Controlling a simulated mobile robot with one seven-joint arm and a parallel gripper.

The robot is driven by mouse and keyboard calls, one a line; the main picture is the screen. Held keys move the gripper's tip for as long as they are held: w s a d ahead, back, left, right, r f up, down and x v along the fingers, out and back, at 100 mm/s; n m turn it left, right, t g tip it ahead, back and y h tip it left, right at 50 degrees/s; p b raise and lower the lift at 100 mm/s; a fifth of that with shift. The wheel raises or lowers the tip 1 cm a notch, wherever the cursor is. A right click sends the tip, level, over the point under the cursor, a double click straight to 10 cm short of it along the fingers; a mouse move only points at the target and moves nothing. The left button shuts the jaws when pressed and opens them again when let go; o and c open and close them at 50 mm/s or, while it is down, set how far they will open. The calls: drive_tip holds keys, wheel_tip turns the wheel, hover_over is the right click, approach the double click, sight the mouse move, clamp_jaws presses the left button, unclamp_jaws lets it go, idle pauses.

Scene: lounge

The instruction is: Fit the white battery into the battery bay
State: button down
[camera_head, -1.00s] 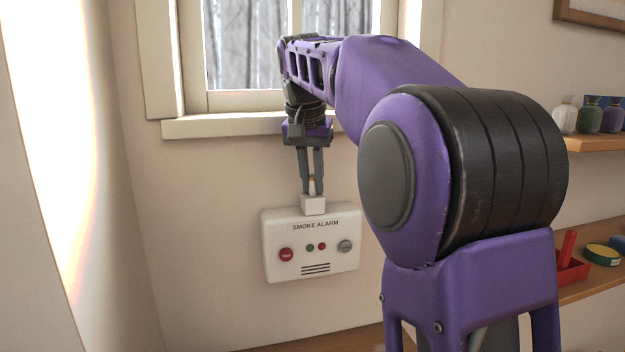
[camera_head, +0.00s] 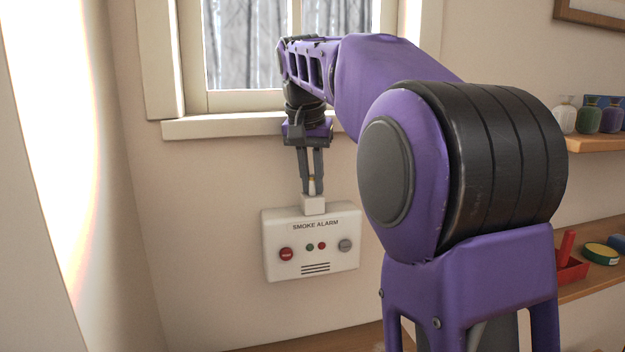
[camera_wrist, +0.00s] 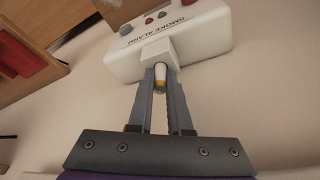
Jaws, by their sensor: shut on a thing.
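The battery bay is a white block (camera_head: 314,205) on the top edge of the white smoke alarm (camera_head: 311,248). My gripper (camera_head: 312,188) points down from above and is shut on the battery, with its fingertips right at the bay's top. The battery's far end is hidden at the bay, so I cannot tell how deep it sits.
The alarm hangs on a beige wall below a window sill (camera_head: 245,126). Wooden shelves stand at the right, with small bottles (camera_head: 590,117) above and a red tray (camera_head: 571,268) below. The wall left of the alarm is clear.

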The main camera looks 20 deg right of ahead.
sight(312, 194)
drive_tip(key=shift+s+a+f+b, duration=0.15)
drive_tip(key=shift+f+b, duration=0.3)
drive_tip(key=shift+f, duration=0.35)
drive_tip(key=shift+s+d+f+b, duration=0.15)
drive_tip(key=shift+f+b, duration=0.25)
drive_tip(key=shift+f, duration=0.4)
drive_tip(key=shift+a+r, duration=0.1)
drive_tip(key=shift+r, duration=0.05)
drive_tip(key=shift+w+r+g+p, duration=0.2)
drive_tip(key=shift+r+g+p, duration=0.35)
drive_tip(key=shift+p, duration=0.45)
drive_tip(key=shift+r, duration=0.15)
drive_tip(key=shift+w+r+t, duration=0.1)
drive_tip(key=shift+r+t, duration=0.15)
drive_tip(key=shift+r, duration=0.35)
drive_tip(key=shift+r, duration=0.3)
drive_tip(key=shift+r+t, duration=0.4)
drive_tip(key=shift+r, duration=0.25)
drive_tip(key=shift+f+b, duration=0.55)
drive_tip(key=shift+f, duration=0.4)
drive_tip(key=shift+f+p, duration=0.2)
drive_tip(key=shift+p, duration=0.45)
